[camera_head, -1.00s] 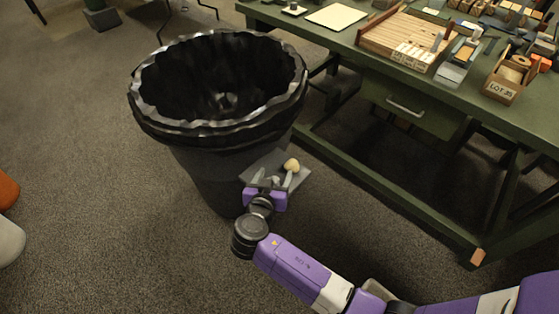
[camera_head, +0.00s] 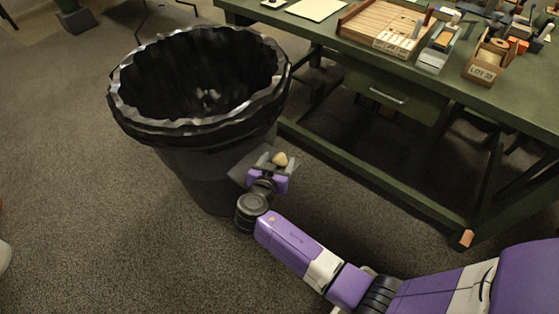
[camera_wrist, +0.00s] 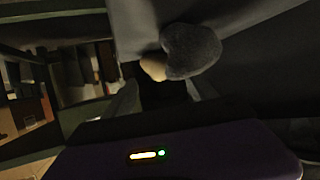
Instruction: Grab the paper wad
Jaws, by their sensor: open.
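The paper wad, a small cream, rounded lump (camera_head: 280,159), shows at the tips of my gripper (camera_head: 271,163), beside the black bin. My gripper is open, its fingers pointing toward the wad. In the wrist view a dark grey rounded lump with a tan part (camera_wrist: 153,67) lies just beyond the gap between the fingers (camera_wrist: 160,90); I cannot tell whether the two are one thing. Contact with the fingers is not clear. A flat grey surface (camera_head: 240,175) lies behind the wad and fingers, partly hidden by them.
The large black bin (camera_head: 200,135) with a bag-lined rim stands just left of my gripper; something pale shows inside it. A green workbench (camera_head: 350,165) with a drawer, trays and wooden boxes stands to the right. Carpet in front is clear.

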